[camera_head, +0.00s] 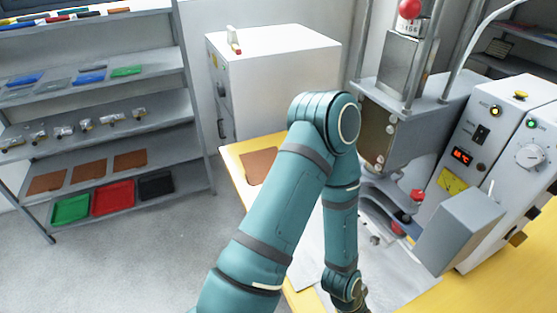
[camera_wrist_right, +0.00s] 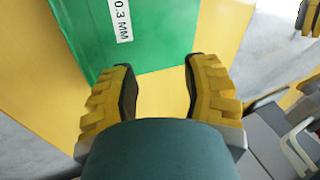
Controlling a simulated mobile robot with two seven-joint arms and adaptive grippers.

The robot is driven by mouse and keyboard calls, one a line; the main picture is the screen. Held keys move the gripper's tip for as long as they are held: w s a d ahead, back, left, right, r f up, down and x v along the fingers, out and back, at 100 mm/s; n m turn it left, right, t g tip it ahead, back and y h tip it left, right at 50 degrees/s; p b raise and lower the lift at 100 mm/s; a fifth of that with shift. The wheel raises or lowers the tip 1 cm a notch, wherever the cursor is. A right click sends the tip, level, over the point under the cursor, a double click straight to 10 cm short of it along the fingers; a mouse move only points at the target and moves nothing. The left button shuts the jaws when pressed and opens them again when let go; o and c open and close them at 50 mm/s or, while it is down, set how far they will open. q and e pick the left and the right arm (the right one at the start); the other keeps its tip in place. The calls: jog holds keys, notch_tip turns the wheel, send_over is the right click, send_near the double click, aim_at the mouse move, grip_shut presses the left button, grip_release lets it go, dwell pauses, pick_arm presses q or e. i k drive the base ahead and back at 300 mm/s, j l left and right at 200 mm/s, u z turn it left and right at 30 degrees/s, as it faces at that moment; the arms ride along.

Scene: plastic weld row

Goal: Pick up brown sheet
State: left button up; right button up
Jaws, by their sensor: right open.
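A brown sheet (camera_head: 258,165) lies flat on the yellow table (camera_head: 236,165), at its far left corner beside the white cabinet. More brown sheets (camera_head: 88,173) lie in a row on a lower shelf at left. In the right wrist view my right gripper (camera_wrist_right: 160,72) is open, its yellow fingers wide apart with nothing held between them. Beyond its fingertips is a green sheet (camera_wrist_right: 160,45) marked 0.3 MM; no brown sheet shows there. One of my arms crosses the middle of the head view, its gripper end cut off at the bottom. A yellow finger-like part shows at the wrist view's top right edge.
The shelf rack (camera_head: 197,120) at left holds coloured sheets, metal parts and trays. A white cabinet (camera_head: 280,75) stands behind the table. A grey press (camera_head: 420,110) and its control box (camera_head: 505,150) stand at right. The floor between rack and table is clear.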

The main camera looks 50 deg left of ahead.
aim_at(256, 165)
jog(key=u, duration=1.75)
jog(key=k, duration=0.5)
jog(key=k+z, duration=0.15)
jog(key=z, duration=4.2)
jog(key=k+j+z, duration=0.1)
jog(key=k+j, duration=0.15)
jog(key=k, duration=0.15)
jog(key=k+j+z, duration=0.1)
jog(key=k, duration=0.3)
jog(key=k+j, duration=0.25)
jog(key=k, duration=0.2)
jog(key=k+j, duration=0.25)
jog(key=k, duration=0.15)
